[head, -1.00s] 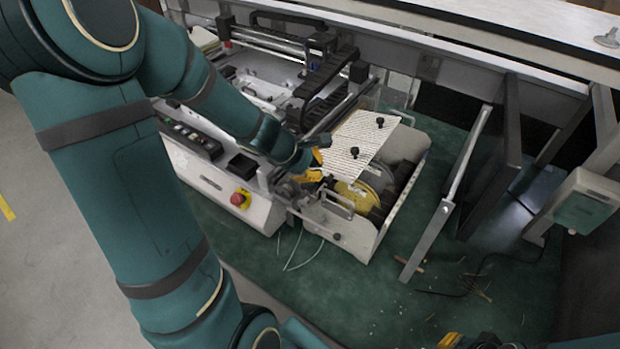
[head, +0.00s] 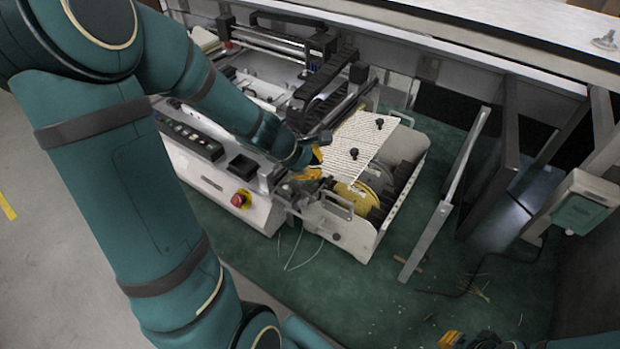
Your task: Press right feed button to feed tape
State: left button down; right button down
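The pick-and-place machine (head: 229,212) stands on a green mat, with its feeder section (head: 372,228) at its right end. Yellow tape reels (head: 354,196) sit in the feeder section under a ribbed light plate (head: 358,141). My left gripper (head: 314,165) has yellow-orange fingers and is at the left edge of the plate, just above and left of the reels. The fingers look apart, with nothing seen between them. The right feed button cannot be made out. Only a small part of my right gripper (head: 450,340) shows at the bottom edge; its fingers are mostly cut off.
A red emergency knob (head: 240,199) is on the machine's front, left of the gripper. Metal frame bars (head: 446,200) and a grey-green box (head: 584,204) stand at the right. Loose scraps and a black cable lie on the mat (head: 378,298).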

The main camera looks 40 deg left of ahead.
notch_tip(320, 180, up, 6)
jog(key=p, duration=0.5)
jog(key=shift+f, duration=0.2)
dwell(0.6)
